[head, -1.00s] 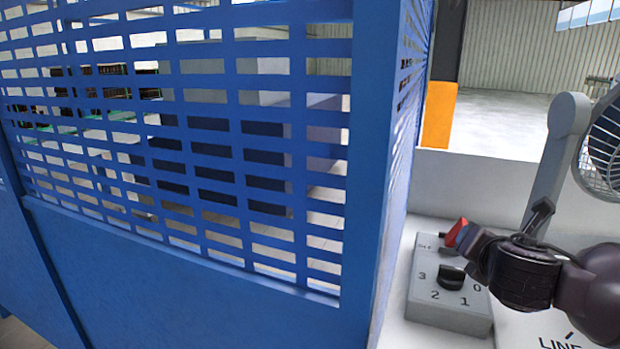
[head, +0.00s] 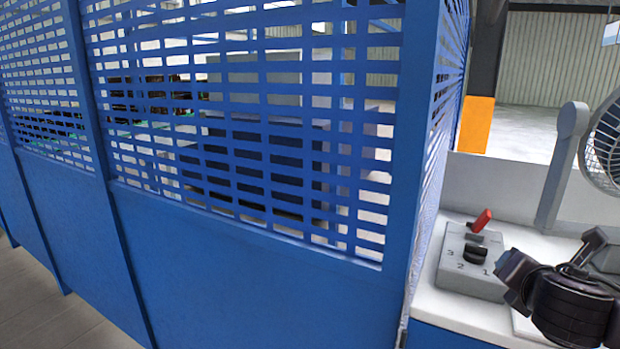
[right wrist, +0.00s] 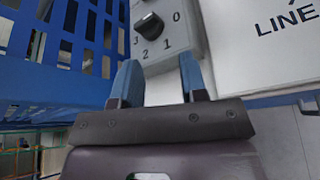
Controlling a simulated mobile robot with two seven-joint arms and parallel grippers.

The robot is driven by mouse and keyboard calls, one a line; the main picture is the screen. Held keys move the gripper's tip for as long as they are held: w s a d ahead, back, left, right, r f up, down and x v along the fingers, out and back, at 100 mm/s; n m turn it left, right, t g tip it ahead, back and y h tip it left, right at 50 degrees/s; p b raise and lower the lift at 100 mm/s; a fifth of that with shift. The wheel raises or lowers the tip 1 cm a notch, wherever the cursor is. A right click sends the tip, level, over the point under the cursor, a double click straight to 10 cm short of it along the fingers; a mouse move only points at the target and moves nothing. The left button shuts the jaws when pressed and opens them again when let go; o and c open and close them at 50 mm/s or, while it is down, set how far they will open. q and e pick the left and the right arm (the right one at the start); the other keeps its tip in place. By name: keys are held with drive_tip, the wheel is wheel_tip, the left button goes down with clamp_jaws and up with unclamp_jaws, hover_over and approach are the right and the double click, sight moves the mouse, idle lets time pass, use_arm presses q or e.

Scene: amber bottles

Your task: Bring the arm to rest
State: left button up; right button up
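My right arm comes in at the lower right of the head view. Its dark gripper (head: 512,272) is beside the right edge of a grey control box (head: 470,282). In the right wrist view its two blue fingers stand apart with nothing held between them (right wrist: 160,82). The box carries a black rotary knob (head: 476,252), also in the right wrist view (right wrist: 149,24), with numbers around it. A red lever (head: 482,220) sticks up behind the knob, leaning right, clear of the gripper. My left gripper is not in view.
A tall blue slatted guard panel (head: 250,265) fills the left and middle. A grey fan (head: 606,145) on a stand (head: 556,185) is at the right. A white sheet with black lettering (right wrist: 270,45) lies beside the box. Free floor shows at lower left (head: 60,322).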

drive_tip(key=s+a+f+m+g+y, duration=0.1)
drive_tip(key=s+a+f+m+g, duration=0.1)
drive_tip(key=s+a+f+m, duration=0.45)
drive_tip(key=s+a+f+m+g+y, duration=0.15)
drive_tip(key=s+f+m, duration=0.3)
drive_tip(key=f, duration=0.55)
drive_tip(key=s+a+f+m+g+y, duration=0.1)
drive_tip(key=s+f+m+g, duration=0.2)
drive_tip(key=s+f+m, duration=0.35)
drive_tip(key=s+a+f+m+g+y, duration=0.1)
drive_tip(key=s+f+m+g, duration=0.2)
drive_tip(key=s+m, duration=0.55)
drive_tip(key=w+f+t+b, duration=0.1)
drive_tip(key=w+f+t, duration=0.7)
drive_tip(key=f, duration=0.4)
drive_tip(key=shift+d+f+n+b, duration=0.2)
drive_tip(key=shift+d+n+b, duration=0.1)
drive_tip(key=shift+n+b, duration=0.1)
